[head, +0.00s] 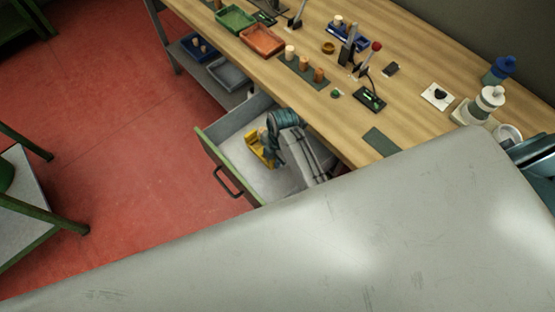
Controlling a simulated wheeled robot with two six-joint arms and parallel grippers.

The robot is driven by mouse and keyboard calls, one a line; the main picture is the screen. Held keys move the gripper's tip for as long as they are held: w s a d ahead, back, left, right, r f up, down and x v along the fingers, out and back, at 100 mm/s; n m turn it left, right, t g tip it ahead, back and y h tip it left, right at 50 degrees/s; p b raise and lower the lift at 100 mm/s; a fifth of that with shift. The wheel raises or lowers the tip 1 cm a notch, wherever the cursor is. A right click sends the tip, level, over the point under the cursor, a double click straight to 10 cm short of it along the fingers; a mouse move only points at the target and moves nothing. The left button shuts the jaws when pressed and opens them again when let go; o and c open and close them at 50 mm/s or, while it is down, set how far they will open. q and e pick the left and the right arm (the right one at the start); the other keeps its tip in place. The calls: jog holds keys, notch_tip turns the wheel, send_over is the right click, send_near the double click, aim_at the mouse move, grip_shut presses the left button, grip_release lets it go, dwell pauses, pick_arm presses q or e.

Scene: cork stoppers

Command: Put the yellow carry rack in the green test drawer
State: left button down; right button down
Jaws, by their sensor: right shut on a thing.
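The green-fronted drawer (222,168) is pulled out below the wooden workbench, and its pale inside shows. The yellow carry rack (257,150) is within the drawer's outline, near its back left wall. My right gripper (270,148) is at the rack's right side and shut on it; the arm reaches over the drawer from the right. The fingertips are small and partly hidden. I cannot tell whether the rack touches the drawer floor. My left gripper is not in view.
The workbench (400,118) carries a green tray (235,19), an orange tray (262,40), corks, gauges and bottles. A shelf under it holds a grey tray (229,73). A large grey surface fills the foreground. Red floor is clear left of the drawer.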

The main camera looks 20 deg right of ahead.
notch_tip(320, 180, down, 6)
jog(key=shift+f+p, duration=0.25)
jog(key=shift+p, duration=0.2)
jog(key=shift+f, duration=0.4)
jog(key=c, duration=1.3)
grip_release()
jog(key=shift+f, duration=0.1)
jog(key=r, duration=0.4)
jog(key=d+r+b, duration=0.1)
jog(key=r, duration=0.7)
jog(key=shift+w+d, duration=0.2)
jog(key=shift+d, duration=0.2)
